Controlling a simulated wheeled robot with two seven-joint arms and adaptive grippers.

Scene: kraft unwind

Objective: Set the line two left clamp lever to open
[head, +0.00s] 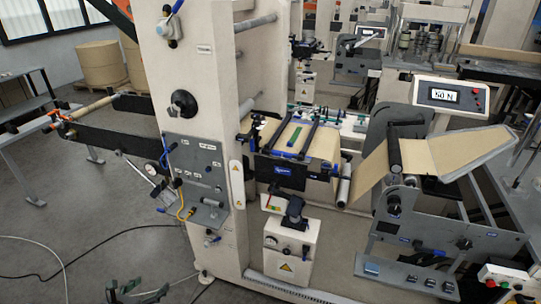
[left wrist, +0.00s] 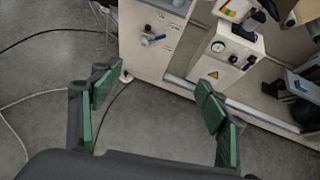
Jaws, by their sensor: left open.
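My left gripper (head: 137,290) shows at the bottom left of the head view, low over the floor in front of the machine. It is open and empty; its green-padded fingers stand wide apart in the left wrist view (left wrist: 155,95). Another blue lever (head: 167,156) is at the grey panel's left edge, and one (head: 174,8) is high on the column. I cannot tell which is the line two left clamp lever.
A grey panel (head: 190,165) with a yellow hose is on the pale column (head: 200,75). A pale box with a gauge (head: 290,250) stands right of the column. A brown web (head: 320,142) runs across the machine. Cables lie on the open floor (head: 80,240) at left.

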